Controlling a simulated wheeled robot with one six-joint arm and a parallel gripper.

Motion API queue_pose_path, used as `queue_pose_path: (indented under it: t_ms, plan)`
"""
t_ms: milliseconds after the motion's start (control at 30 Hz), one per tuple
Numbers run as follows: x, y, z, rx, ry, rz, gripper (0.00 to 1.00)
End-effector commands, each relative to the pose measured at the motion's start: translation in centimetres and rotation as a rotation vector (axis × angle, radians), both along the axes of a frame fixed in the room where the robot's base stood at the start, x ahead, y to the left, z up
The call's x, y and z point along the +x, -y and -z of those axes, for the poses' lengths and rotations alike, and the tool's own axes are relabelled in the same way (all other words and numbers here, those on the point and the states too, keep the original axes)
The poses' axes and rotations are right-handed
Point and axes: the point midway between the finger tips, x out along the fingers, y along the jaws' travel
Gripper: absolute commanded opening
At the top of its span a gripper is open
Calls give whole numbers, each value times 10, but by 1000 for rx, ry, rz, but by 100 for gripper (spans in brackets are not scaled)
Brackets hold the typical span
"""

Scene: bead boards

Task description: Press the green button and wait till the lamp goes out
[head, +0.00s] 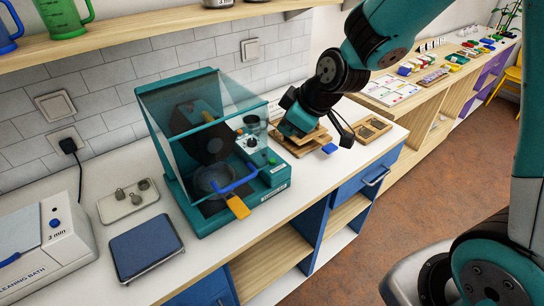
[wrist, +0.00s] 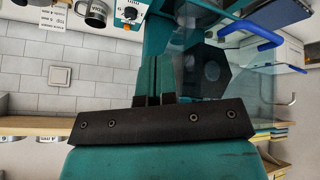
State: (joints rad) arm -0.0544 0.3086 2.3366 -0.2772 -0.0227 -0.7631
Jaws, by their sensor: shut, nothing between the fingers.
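A teal machine (head: 182,195) with a clear tilted hood (head: 180,98) stands on the white counter. A small green button (head: 272,159) sits on its teal control panel, at the right of the machine. A lamp cannot be made out clearly. My gripper (head: 296,122) is beyond and to the right of the panel, apart from the button. Its fingertips are hard to make out in the head view. In the wrist view my gripper (wrist: 159,62) is shut and empty, with the hood and a blue handle (wrist: 256,34) to its right. The button is not clear there.
A wooden stand (head: 289,144) and wooden tray (head: 368,128) lie close to my gripper. A cleaning bath (head: 40,245), blue-topped block (head: 146,247) and small tray (head: 128,202) stand left.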

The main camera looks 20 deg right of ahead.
Motion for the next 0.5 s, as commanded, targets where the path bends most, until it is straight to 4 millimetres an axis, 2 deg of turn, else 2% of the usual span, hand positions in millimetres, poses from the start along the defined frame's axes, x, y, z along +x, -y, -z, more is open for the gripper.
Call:
queue_pose_path:
  t_ms: [33,100,200,333,500]
  plan:
    - [19,-4,11,-24,67,-77,0]
    - [40,-7,20,-60,161,-163,0]
    - [59,-10,29,-103,254,-242,0]
    - [72,-11,35,-138,322,-294,0]
    - [75,-11,37,-150,342,-311,0]
